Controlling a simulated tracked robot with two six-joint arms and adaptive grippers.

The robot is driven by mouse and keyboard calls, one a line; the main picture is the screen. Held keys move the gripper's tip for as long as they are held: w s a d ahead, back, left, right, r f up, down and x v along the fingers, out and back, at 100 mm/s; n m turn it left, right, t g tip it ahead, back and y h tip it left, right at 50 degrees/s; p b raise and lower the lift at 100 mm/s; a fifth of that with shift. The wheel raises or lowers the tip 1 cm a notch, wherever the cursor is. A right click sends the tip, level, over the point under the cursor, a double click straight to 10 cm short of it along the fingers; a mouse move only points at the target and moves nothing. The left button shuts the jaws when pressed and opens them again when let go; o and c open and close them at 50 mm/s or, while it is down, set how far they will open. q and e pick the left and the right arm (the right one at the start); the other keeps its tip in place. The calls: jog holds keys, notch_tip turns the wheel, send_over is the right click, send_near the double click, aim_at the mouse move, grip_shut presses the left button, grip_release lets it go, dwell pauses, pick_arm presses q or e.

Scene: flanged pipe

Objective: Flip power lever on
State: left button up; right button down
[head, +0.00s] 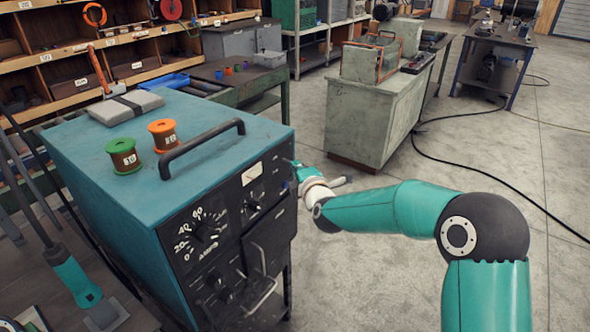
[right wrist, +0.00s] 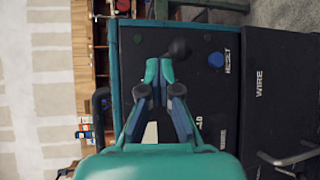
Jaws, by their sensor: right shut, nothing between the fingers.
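The teal power box (head: 115,190) has a black front panel (head: 215,235) with dials, knobs and a meter. In the right wrist view, a black ball-ended knob, seemingly the power lever (right wrist: 180,48), stands out from the panel (right wrist: 185,85). My right gripper (head: 297,167) is at the far upper edge of the panel. Its teal fingertips (right wrist: 158,72) are shut and empty, just beside and below the ball in the wrist picture. I cannot tell whether they touch it. The lever is not clear in the head view. My left gripper is not in view.
A black handle (head: 200,148), two wire spools (head: 124,157) and a grey pad (head: 126,108) are on the box top. A grey cabinet (head: 380,110) stands behind; open floor lies to the right.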

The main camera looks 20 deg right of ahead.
jog(key=s+a+r+b, duration=0.1)
jog(key=s+a, duration=0.3)
jog(key=s, duration=0.4)
jog(key=shift+a+r+b, duration=0.15)
jog(key=shift+r+b, duration=0.2)
jog(key=shift+r, duration=0.35)
